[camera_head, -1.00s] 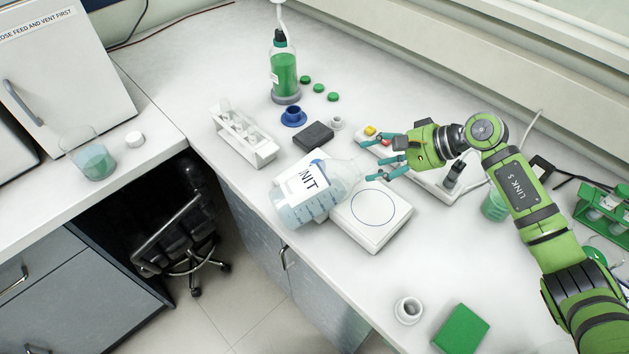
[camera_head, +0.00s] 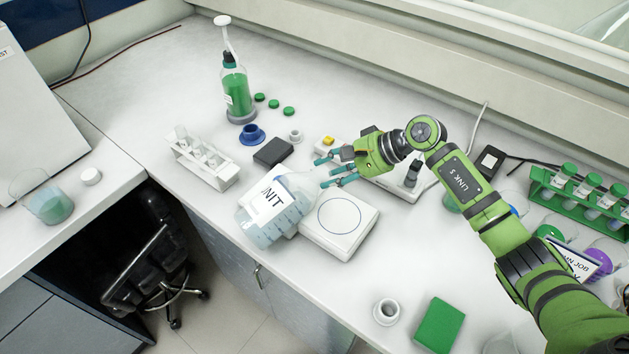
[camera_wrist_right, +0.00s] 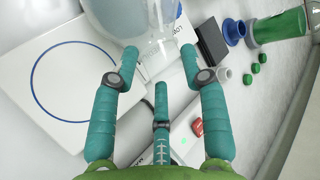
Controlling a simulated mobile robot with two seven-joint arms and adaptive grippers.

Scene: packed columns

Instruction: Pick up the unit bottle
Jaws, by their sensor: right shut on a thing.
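The unit bottle (camera_head: 262,212), clear with pale blue liquid and a white label ending in "NIT", is tilted beside the scale, its neck end toward my right gripper. I cannot tell whether it touches the counter. My right gripper (camera_head: 325,172) is shut on the bottle at its neck end. In the right wrist view, the clear bottle (camera_wrist_right: 135,18) is at the top, at the tips of my teal fingers (camera_wrist_right: 160,65). The exact contact is hard to see. My left gripper is not in view.
A white scale (camera_head: 340,222) stands right beside the bottle. A black block (camera_head: 273,152), a blue funnel-like piece (camera_head: 252,134), a tube rack (camera_head: 203,163) and a green-liquid bottle (camera_head: 237,92) stand behind and left. A green block (camera_head: 439,326) and white ring (camera_head: 387,311) are near the front edge.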

